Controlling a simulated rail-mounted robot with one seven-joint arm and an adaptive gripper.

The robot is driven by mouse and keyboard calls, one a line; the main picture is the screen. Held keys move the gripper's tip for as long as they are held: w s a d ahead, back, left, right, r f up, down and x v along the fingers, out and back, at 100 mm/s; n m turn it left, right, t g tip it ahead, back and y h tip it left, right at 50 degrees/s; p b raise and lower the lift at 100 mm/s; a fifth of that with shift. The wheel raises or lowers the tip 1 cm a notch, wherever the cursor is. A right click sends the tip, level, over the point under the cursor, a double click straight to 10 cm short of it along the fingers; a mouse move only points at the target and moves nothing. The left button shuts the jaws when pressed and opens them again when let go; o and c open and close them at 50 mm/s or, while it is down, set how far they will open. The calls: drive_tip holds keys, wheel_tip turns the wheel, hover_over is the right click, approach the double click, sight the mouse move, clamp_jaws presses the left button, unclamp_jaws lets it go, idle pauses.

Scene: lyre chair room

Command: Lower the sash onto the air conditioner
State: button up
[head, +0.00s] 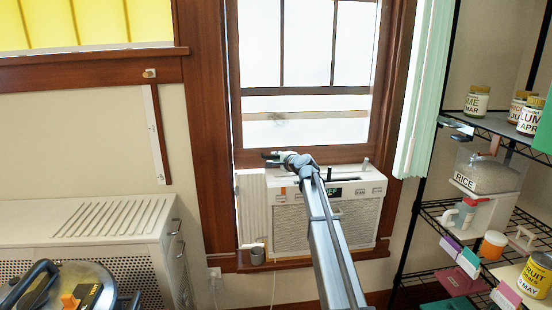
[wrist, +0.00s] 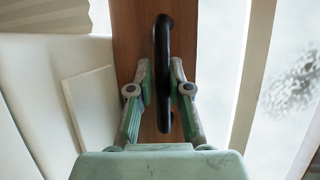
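The window sash (head: 348,152) has a brown wooden bottom rail, which stands just above the white air conditioner (head: 359,217) in the head view. Whether the two touch is hard to tell. In the wrist view, a black bar handle (wrist: 162,75) is mounted on the brown rail (wrist: 130,40). My gripper (wrist: 161,68) is open, with one green-padded finger on each side of the handle and small gaps between. In the head view my gripper (head: 272,157) is at the rail's left half, and my arm hides part of the air conditioner.
A pleated white side panel (head: 252,207) fills the opening left of the air conditioner. A pale green curtain (head: 425,90) hangs at right, beside a wire shelf (head: 445,212) with jars. A radiator cover (head: 90,225) is at left.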

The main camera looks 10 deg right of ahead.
drive_tip(key=shift+o, duration=1.1)
drive_tip(key=shift+f, duration=0.35)
drive_tip(key=shift+r, duration=0.15)
drive_tip(key=v, duration=1.2)
drive_tip(key=shift+s, duration=0.1)
